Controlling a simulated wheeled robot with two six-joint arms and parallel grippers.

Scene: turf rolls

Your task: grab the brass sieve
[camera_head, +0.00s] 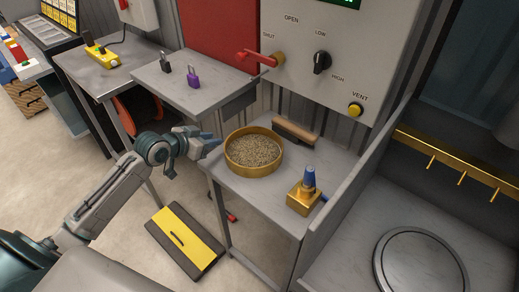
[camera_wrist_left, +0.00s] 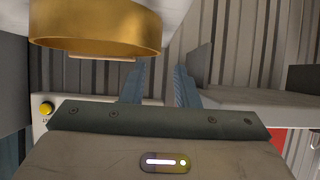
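The brass sieve (camera_head: 262,172) is a round, gold-coloured pan with grainy tan material in it, resting on the grey side table below the control panel. In the left wrist view its outer wall (camera_wrist_left: 95,42) fills the upper left, and its inside is hidden. My left gripper (camera_head: 212,143) is just left of the sieve, near the table's corner. In the left wrist view its two blue fingers (camera_wrist_left: 160,82) stand apart with nothing between them. The sieve lies beside the fingers, not between them. My right gripper is out of view.
A brush (camera_head: 296,134) with a wooden part lies behind the sieve. A brass block with a blue knob (camera_head: 304,196) stands to its right. Another table (camera_head: 200,80) with two padlocks is behind my left gripper. A yellow-and-black case (camera_head: 186,241) lies on the floor.

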